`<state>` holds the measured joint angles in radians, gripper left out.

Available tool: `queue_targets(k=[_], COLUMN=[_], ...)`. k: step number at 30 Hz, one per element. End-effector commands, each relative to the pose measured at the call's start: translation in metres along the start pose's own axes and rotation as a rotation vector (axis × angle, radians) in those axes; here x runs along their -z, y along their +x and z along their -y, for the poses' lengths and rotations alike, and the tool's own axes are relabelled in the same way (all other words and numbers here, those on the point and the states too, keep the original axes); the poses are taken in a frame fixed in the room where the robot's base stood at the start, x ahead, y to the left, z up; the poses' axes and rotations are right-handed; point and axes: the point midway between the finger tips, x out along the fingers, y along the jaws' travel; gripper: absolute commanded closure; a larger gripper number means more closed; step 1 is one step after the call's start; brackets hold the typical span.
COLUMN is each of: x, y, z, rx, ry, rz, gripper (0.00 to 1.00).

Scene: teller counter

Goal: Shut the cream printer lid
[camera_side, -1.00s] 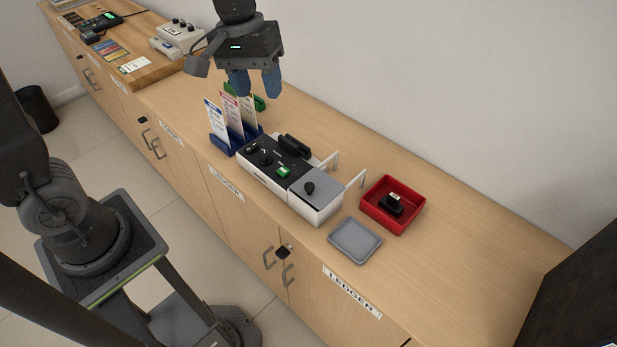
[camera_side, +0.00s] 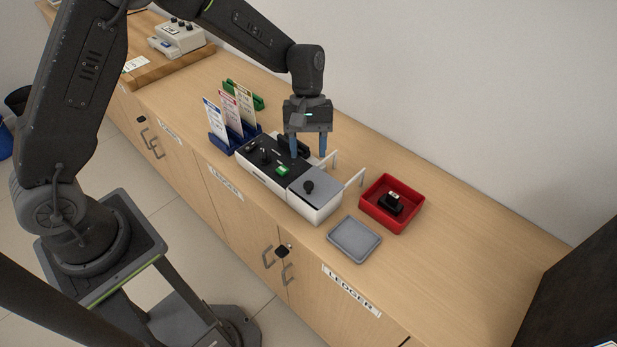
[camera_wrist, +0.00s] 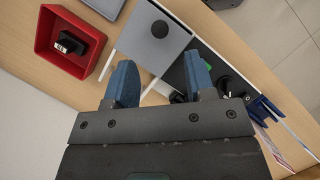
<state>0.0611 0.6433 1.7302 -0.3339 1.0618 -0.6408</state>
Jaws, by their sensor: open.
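A white-sided unit (camera_side: 322,211) stands on the counter with a black top section at its left and a grey panel (camera_side: 318,186) with a black knob at its right. The panel also shows in the wrist view (camera_wrist: 140,45). Two thin white rails (camera_side: 354,180) stick out behind the unit. No plainly cream lid shows on this unit, and I cannot tell which part is the printer lid. My gripper (camera_side: 308,150) is open and empty, pointing down over the unit's back edge near the black bar. In the wrist view its blue fingers (camera_wrist: 161,75) are spread apart.
A red tray (camera_side: 411,219) holding a black item stands right of the unit, with a grey tray (camera_side: 354,240) in front. A blue holder (camera_side: 222,146) with upright cards is at the left. A cream device (camera_side: 183,42) sits far left. The counter's right part is clear.

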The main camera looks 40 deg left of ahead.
Motion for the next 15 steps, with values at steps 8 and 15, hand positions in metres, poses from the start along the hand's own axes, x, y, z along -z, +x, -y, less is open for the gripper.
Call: queue_targets(k=[8,15], x=[-0.001,0.000], y=[0.053,0.073], z=[0.000,0.000], rx=[0.001,0.000], ry=[0.000,0.001], rz=[0.001,-0.001], gripper=[0.50,0.50])
